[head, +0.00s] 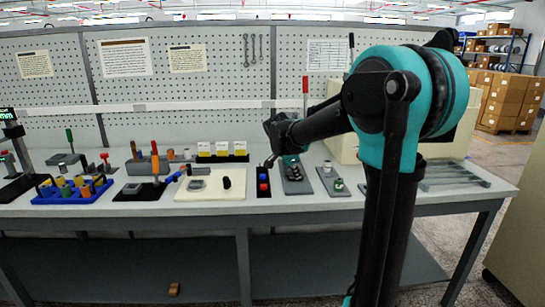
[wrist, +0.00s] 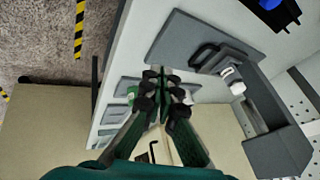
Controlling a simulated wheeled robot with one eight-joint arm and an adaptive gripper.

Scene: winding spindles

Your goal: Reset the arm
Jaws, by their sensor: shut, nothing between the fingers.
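My gripper (wrist: 163,82) is shut and empty, its dark green fingers together in the middle of the wrist view. In the head view my arm reaches left over the workbench (head: 420,198), and my gripper (head: 270,161) shows small and dark at its end, partly hidden by my own links. It appears to be above the bench top, near the grey plate with small dark parts (head: 294,178). In the wrist view a grey plate with an upright block (wrist: 275,140) lies beyond and right of the fingers, and a white-capped part (wrist: 234,80) sits by it.
A blue tray with several coloured parts (head: 75,190) stands at the bench's left. A cream board (head: 210,188) and a black rack with yellow-white boxes (head: 222,154) are mid-bench. A pegboard wall (head: 150,85) closes the back. Stacked cartons (head: 505,95) stand far right.

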